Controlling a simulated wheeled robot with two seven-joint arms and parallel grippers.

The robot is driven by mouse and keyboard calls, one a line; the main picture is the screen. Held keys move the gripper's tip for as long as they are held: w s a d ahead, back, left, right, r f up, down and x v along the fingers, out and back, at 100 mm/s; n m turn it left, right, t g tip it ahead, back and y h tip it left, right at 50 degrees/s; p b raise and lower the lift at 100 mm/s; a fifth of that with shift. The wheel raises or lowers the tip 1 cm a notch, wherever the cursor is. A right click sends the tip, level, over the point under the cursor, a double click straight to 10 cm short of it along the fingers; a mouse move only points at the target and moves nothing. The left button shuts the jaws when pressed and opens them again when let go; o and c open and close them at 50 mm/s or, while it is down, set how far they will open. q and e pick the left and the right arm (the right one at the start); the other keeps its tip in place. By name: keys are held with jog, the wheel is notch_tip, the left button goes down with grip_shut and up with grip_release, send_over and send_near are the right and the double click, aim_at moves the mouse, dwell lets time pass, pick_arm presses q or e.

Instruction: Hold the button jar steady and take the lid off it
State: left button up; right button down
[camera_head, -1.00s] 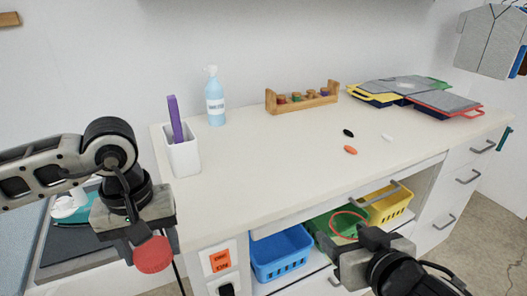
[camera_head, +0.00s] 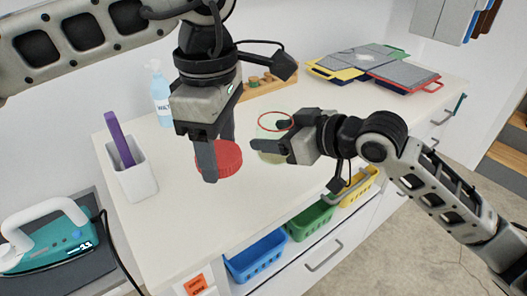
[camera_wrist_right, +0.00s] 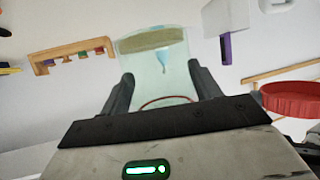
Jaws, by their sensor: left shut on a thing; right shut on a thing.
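The button jar (camera_head: 270,157) is pale green and see-through, with a thin red ring at its top. My right gripper (camera_head: 284,143) is shut on it; in the right wrist view the jar (camera_wrist_right: 158,72) fills the space between the two fingers. The red lid (camera_head: 226,161) is off the jar, to its left in the head view. My left gripper (camera_head: 216,158) points down and is shut on the lid, with a finger at each side. In the right wrist view the lid (camera_wrist_right: 294,100) is clearly apart from the jar. I cannot tell whether the jar touches the table.
A white cup with a purple item (camera_head: 135,178), a spray bottle (camera_head: 160,95) and a wooden rack (camera_head: 262,86) stand on the white table (camera_head: 185,225). Flat cases (camera_head: 370,65) lie at the back right. Blue (camera_head: 256,257), green and yellow bins sit below. A teal iron (camera_head: 45,240) is at left.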

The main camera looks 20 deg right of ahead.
send_over(264, 171)
jog(key=f, duration=0.5)
jog(key=shift+s+f, duration=0.3)
jog(key=shift+f, duration=0.05)
jog(key=shift+w+f, duration=0.15)
jog(key=shift+f, duration=0.8)
jog(key=shift+w+f, duration=0.15)
jog(key=shift+f, duration=0.75)
jog(key=shift+f, duration=0.15)
jog(key=shift+c, duration=1.6)
grip_release()
